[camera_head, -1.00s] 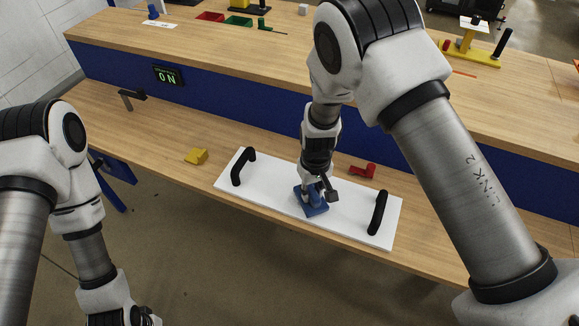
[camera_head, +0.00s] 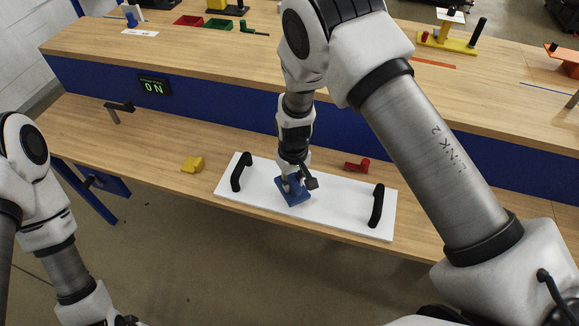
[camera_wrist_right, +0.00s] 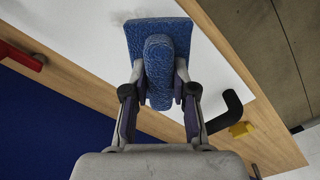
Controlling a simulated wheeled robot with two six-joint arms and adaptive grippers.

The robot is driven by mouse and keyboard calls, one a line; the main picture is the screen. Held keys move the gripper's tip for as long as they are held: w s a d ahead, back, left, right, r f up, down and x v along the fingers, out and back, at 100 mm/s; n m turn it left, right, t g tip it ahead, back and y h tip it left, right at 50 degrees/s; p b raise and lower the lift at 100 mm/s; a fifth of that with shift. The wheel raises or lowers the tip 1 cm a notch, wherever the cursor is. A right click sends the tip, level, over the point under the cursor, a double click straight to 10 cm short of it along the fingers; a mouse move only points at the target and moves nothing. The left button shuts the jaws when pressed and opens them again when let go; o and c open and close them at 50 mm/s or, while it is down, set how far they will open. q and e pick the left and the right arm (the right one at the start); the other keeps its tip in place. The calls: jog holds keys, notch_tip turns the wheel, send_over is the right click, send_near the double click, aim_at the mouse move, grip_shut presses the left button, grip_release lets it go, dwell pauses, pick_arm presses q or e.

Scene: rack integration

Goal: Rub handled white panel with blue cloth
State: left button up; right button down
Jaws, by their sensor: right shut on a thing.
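The white panel (camera_head: 335,208) lies flat on the lower wooden bench and has a black handle near each end. The blue cloth (camera_head: 293,195) rests on the panel, left of its middle. My right gripper (camera_head: 290,182) is shut on the cloth from above. In the right wrist view, the fingers of my right gripper (camera_wrist_right: 160,85) pinch the raised ridge of the cloth (camera_wrist_right: 158,40), and its flat part lies against the white panel (camera_wrist_right: 225,75). My left arm is at the left edge; its gripper at the bottom is mostly cut off.
A yellow block (camera_head: 192,164) lies left of the panel and a red part (camera_head: 357,165) behind it. The black handles (camera_head: 377,206) and (camera_head: 241,172) stand up from the panel. The panel's front edge is near the bench edge.

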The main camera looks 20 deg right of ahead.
aim_at(291, 180)
jog(key=r+p, duration=0.1)
jog(key=r, duration=0.1)
jog(key=shift+w+a+r+p, duration=0.15)
jog(key=shift+a+r+p, duration=0.05)
jog(key=shift+r+p, duration=0.15)
jog(key=shift+d+r+p, duration=0.1)
jog(key=shift+r+p, duration=0.35)
jog(key=shift+r, duration=0.2)
